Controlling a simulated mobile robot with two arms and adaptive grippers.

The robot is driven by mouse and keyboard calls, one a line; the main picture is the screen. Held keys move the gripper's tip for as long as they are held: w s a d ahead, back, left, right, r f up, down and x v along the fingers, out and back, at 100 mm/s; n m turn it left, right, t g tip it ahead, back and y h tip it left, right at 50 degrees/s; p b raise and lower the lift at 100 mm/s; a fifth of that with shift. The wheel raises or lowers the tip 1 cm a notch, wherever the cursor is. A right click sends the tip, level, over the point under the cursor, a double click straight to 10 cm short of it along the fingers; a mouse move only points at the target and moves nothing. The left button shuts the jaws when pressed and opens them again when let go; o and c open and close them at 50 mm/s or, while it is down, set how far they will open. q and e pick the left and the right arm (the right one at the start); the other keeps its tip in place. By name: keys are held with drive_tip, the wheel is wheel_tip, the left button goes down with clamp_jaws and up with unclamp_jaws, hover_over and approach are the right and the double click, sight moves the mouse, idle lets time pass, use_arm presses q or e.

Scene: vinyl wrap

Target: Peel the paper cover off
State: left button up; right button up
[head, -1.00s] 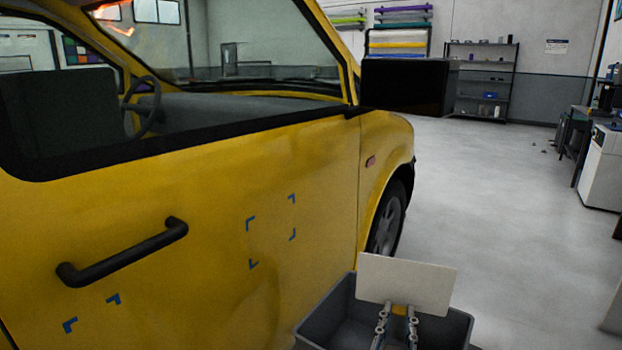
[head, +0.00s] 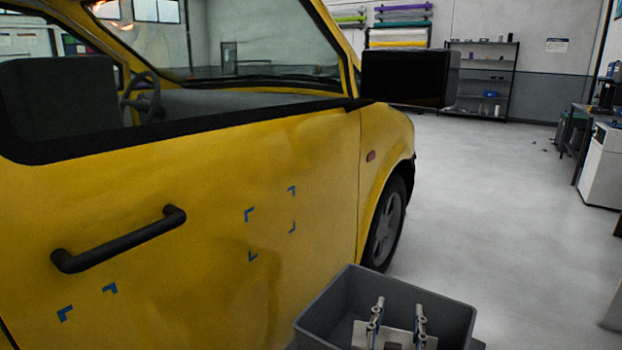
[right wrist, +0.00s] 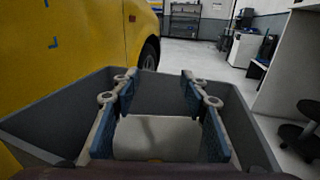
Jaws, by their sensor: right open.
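My right gripper (head: 399,304) is open, over and partly inside the grey bin (head: 312,325). The yellow van door (head: 190,240) carries blue corner marks (head: 250,215) around a bare patch. My left gripper is not in view.
A black door handle (head: 120,240) sticks out at the left, and a black side mirror (head: 408,78) juts out above. The front wheel (head: 387,230) is behind the bin. Open grey floor (head: 500,220) lies to the right, with a white cabinet (head: 602,168) beyond.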

drive_tip(key=v, duration=1.2)
